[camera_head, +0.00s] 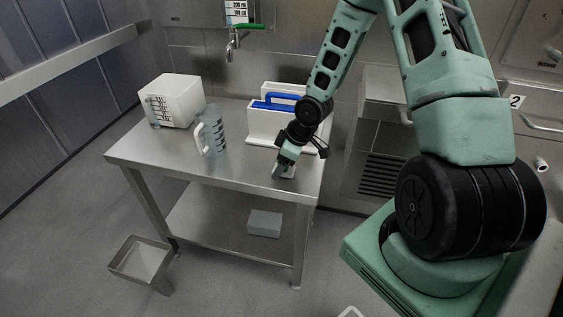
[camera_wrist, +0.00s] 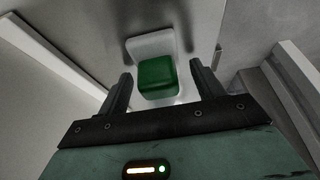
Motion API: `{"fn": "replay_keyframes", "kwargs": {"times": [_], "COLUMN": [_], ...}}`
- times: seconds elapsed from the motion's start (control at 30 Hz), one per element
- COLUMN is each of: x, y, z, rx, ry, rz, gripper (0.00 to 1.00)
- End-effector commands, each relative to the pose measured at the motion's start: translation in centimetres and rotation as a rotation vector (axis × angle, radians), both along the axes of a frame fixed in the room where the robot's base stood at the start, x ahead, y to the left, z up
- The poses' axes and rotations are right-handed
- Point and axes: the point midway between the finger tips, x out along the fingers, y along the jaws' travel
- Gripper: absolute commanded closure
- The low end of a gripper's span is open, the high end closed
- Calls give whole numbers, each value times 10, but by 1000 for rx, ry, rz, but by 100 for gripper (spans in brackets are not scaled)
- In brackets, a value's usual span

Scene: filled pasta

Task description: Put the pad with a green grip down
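The pad with the green grip shows in the wrist view as a pale, whitish slab (camera_wrist: 151,45) with a green block-shaped grip (camera_wrist: 157,77) on it. It appears to lie on the steel table (camera_head: 186,165), near the right end of its front edge. My gripper (camera_wrist: 162,84) is right over it, with one finger on each side of the green grip. Gaps show between the fingers and the grip, so the gripper looks open and not clamped on it. In the head view my gripper (camera_head: 285,166) points down at the tabletop and mostly hides the pad.
A clear measuring jug (camera_head: 212,136) and a white box (camera_head: 174,101) stand left on the table. A white holder (camera_head: 263,128) with a blue-handled item (camera_head: 275,104) stands behind my gripper. A grey block (camera_head: 264,223) is on the lower shelf. The front middle of the tabletop is clear.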

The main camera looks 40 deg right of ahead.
Motion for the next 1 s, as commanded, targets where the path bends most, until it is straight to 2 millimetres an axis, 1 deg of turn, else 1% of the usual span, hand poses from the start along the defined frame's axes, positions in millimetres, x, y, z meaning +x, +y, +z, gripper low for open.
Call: {"fn": "replay_keyframes", "kwargs": {"times": [0.2,0.37,0.5,0.67,0.8,1.0], "x": [0,0,-7,-16,-26,-39], "y": [0,0,-7,-21,-29,-39], "z": [0,-5,25,51,81,120], "rx": [0,0,0,1,0,0], "ry": [0,-1,-3,-2,-3,-2], "rz": [0,0,-3,-7,-6,-5], "gripper": [33,33,33,33,33,33]}}
